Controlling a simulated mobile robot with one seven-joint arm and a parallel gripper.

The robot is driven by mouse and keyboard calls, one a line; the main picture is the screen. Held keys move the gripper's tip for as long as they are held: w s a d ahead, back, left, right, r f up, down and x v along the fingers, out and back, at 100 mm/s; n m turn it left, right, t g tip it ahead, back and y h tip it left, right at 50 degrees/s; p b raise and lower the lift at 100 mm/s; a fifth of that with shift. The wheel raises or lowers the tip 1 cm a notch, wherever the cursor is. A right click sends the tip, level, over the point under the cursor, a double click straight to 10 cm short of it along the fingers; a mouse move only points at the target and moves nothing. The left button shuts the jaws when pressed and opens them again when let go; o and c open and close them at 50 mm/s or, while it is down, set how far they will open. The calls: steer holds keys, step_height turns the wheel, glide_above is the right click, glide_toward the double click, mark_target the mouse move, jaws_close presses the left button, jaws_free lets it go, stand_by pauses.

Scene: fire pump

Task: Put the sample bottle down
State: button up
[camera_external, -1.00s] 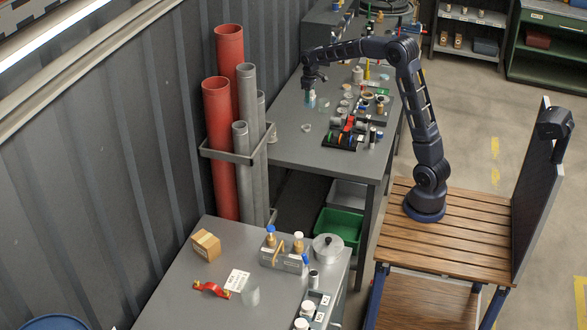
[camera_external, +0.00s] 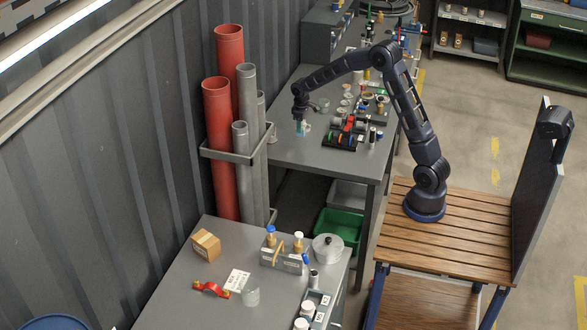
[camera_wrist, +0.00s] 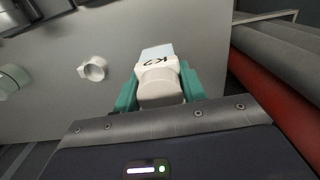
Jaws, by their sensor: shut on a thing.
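The sample bottle (camera_wrist: 158,84) is white with a pale label reading "K2". My gripper (camera_wrist: 159,92) is shut on it, with one teal finger on each side. In the outside view my gripper (camera_external: 299,124) points down over the far grey bench (camera_external: 290,150), near its left edge. The bottle is mostly hidden there by the fingers. I cannot tell whether its base touches the bench top.
A small white ring-shaped piece (camera_wrist: 92,69) lies beside the bottle, and a clear jar (camera_wrist: 12,80) stands farther left. Red pipes (camera_external: 218,125) and grey pipes stand in a rack by the wall. A black tray (camera_external: 340,141) of small parts is to the right.

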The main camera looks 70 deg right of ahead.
mark_target(301, 136)
steer(key=shift+f, duration=3.2)
steer(key=shift+f, duration=0.15)
steer(key=o, duration=1.1)
steer(key=shift+c, duration=0.2)
